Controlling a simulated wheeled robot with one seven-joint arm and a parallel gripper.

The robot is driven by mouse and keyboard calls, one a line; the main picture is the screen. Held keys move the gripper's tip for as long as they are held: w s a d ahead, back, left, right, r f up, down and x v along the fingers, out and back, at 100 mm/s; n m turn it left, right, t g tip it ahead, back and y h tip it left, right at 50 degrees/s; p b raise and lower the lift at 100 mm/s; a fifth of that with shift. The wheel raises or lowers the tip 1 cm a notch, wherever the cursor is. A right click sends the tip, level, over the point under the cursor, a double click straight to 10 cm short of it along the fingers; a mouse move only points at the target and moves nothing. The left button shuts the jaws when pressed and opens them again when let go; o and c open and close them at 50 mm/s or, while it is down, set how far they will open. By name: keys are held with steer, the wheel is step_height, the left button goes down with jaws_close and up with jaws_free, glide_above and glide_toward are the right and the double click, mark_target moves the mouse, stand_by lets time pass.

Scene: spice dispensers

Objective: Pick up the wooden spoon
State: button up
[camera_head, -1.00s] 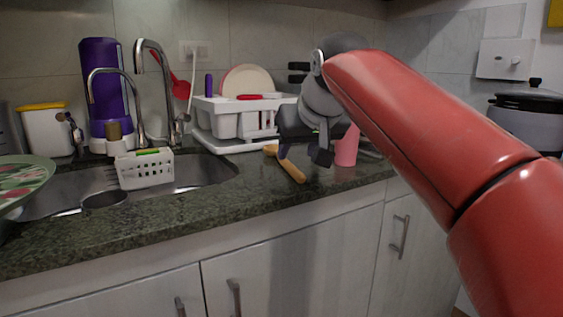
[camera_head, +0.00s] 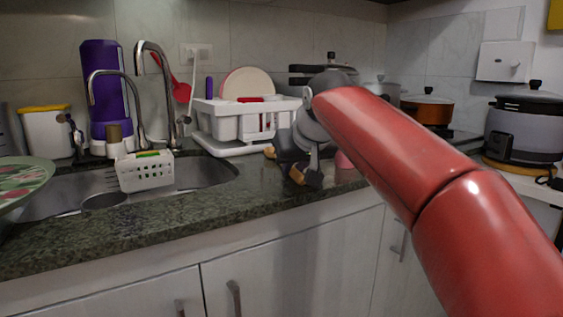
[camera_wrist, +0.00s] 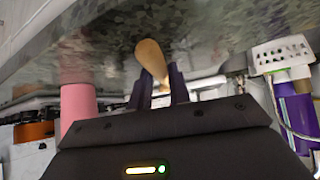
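The wooden spoon (camera_head: 297,175) lies on the dark granite counter in the head view, partly hidden by my gripper (camera_head: 307,178). In the wrist view, one rounded end of the spoon (camera_wrist: 150,57) extends past the fingertips. Its shaft runs back between the two fingers of my gripper (camera_wrist: 160,82). The fingers are apart, one on each side of the spoon, and look open around it. I cannot make out firm contact on both sides.
A pink cup (camera_wrist: 77,105) stands close beside my gripper. A white dish rack (camera_head: 235,125) is behind it. The sink with a white caddy (camera_head: 145,172) is to the left. A pot (camera_head: 428,108) is at the back right. The counter front is clear.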

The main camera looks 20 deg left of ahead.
jaws_close()
steer(key=shift+r, duration=0.1)
